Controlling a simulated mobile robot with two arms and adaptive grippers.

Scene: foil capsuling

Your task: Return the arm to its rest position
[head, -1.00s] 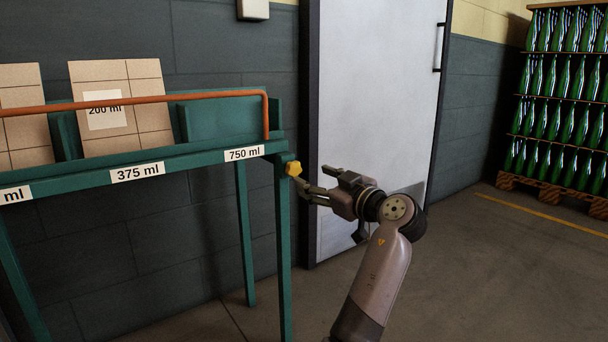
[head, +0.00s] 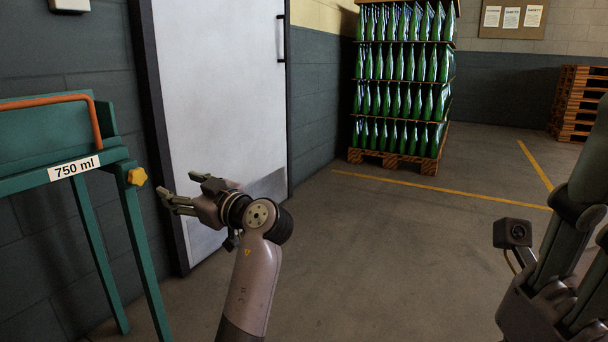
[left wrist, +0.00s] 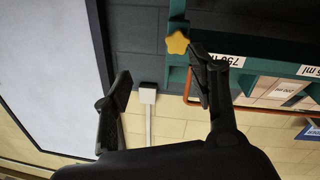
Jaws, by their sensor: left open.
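My left gripper (head: 178,187) is open and empty in the head view, its fingers pointing left. It hangs in front of the pale door, just right of the green rack (head: 108,157) and apart from it. A yellow knob (head: 137,176) sits on the rack's corner post, a little left of the fingertips. In the left wrist view, the two dark fingers (left wrist: 160,62) are spread with nothing between them. The yellow knob (left wrist: 177,42) shows there near the right finger's tip. Dark jointed hardware that looks like my right arm's end is cut off at the head view's right edge; its jaws cannot be made out.
The rack carries a 750 ml label (head: 75,168) and an orange rail (head: 95,118). A door (head: 220,90) stands behind my left arm. A bottle stack (head: 402,85) on a pallet and piled pallets (head: 573,105) stand farther back. The middle floor (head: 390,260) is clear.

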